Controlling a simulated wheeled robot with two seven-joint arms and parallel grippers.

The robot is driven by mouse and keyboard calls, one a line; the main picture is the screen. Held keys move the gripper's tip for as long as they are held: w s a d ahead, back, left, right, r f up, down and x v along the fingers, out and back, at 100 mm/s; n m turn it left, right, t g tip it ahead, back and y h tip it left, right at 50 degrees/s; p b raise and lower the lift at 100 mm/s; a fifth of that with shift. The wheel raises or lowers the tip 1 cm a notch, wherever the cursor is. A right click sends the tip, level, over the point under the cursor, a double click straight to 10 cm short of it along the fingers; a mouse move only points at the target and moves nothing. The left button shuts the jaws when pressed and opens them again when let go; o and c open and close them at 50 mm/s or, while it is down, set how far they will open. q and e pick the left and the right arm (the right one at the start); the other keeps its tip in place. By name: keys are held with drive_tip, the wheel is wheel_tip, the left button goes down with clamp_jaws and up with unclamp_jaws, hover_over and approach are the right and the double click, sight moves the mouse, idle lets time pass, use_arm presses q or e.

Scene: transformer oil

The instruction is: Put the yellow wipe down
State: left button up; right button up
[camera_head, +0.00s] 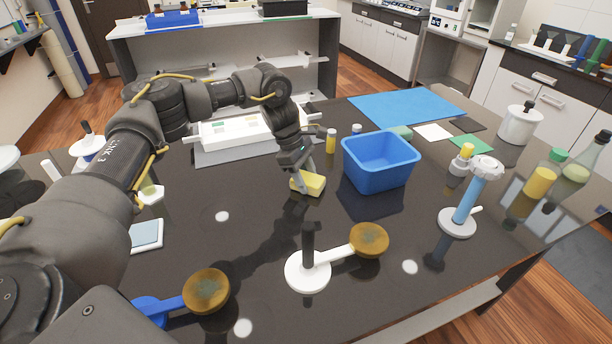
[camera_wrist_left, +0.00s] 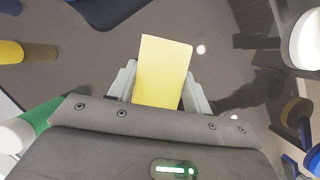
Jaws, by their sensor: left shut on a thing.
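The yellow wipe (camera_head: 309,184) is a small pale-yellow block at the middle of the dark table, left of the blue bin. My left gripper (camera_head: 299,182) is shut on it, with the arm coming in from the left. In the left wrist view the wipe (camera_wrist_left: 161,72) sits between the two grey fingers (camera_wrist_left: 158,92) and sticks out past their tips. The wipe is low over the tabletop; I cannot tell whether it touches the surface. My right gripper is in neither view.
A blue bin (camera_head: 381,160) stands just right of the wipe. A white stand with a brown disc (camera_head: 369,240) is in front, and a blue-handled brown disc (camera_head: 206,291) at front left. A light-blue post stand (camera_head: 471,195) is at right. The table between wipe and white stand is clear.

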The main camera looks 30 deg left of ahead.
use_arm(q)
drive_tip(key=shift+f, duration=0.15)
drive_tip(key=o, duration=0.9)
drive_tip(key=shift+r, duration=0.25)
drive_tip(key=shift+b+v, duration=0.4)
drive_tip(key=shift+v, duration=5.55)
